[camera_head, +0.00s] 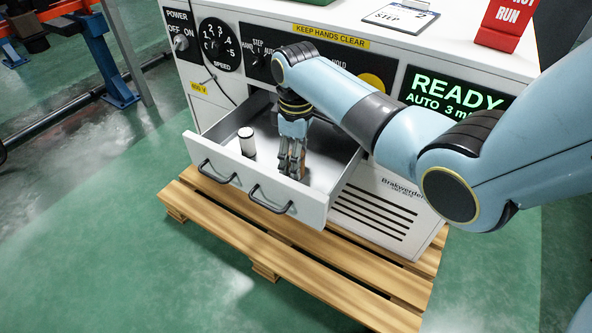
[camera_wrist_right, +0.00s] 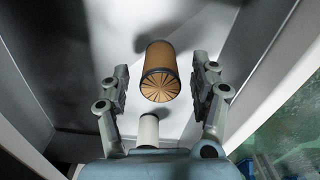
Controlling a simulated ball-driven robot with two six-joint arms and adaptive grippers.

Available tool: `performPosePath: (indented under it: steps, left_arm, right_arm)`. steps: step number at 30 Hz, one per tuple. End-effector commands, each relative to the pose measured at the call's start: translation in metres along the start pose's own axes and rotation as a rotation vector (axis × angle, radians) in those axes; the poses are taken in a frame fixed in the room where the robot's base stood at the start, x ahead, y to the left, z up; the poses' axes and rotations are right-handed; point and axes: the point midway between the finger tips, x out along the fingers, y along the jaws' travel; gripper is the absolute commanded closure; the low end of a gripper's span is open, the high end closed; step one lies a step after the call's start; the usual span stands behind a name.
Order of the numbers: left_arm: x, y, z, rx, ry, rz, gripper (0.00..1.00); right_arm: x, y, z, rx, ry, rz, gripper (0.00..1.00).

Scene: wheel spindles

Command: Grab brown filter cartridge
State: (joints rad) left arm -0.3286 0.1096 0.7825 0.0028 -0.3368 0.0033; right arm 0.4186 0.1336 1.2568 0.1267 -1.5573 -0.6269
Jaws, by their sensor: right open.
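The brown filter cartridge (camera_wrist_right: 161,68) is in the open drawer (camera_head: 223,165). In the right wrist view it sits between the two spread fingers of my right gripper, with a visible gap on each side and its dark-rimmed, pleated end facing the camera. In the head view my right gripper (camera_head: 291,170) points down into the drawer, and its fingers hide most of the cartridge. My right gripper is open and holds nothing. My left gripper is not in view.
The drawer walls close in around the fingers. The machine front (camera_head: 400,190) rises behind, and a wooden pallet (camera_head: 290,265) lies below.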

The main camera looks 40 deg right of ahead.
Motion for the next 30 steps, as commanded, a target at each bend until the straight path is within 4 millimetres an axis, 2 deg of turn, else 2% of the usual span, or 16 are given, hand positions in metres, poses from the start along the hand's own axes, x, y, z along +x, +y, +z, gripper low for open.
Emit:
performPosePath:
  steps: [1, 3, 11, 14, 25, 30]
  left_arm:
    - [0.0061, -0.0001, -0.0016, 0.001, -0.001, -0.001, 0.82]
    - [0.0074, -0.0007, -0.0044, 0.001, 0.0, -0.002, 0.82]
    - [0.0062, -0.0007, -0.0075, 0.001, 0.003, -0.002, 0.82]
    - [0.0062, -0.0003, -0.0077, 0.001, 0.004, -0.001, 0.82]
    - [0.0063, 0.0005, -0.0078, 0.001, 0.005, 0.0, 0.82]
    - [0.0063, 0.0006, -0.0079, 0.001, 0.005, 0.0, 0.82]
  right_arm:
    - [0.0126, -0.0013, 0.0014, 0.0, -0.004, -0.003, 0.37]
    - [0.0178, -0.0011, 0.0012, 0.0, -0.003, -0.002, 0.37]
    - [0.018, -0.0007, 0.0005, 0.0, 0.0, 0.0, 0.37]
    - [0.0179, -0.0007, 0.0005, 0.0, 0.0, 0.0, 0.47]
    - [0.018, -0.0009, 0.0007, 0.0, -0.001, -0.001, 0.96]
    - [0.018, -0.0009, 0.0007, 0.0, -0.001, 0.0, 0.96]
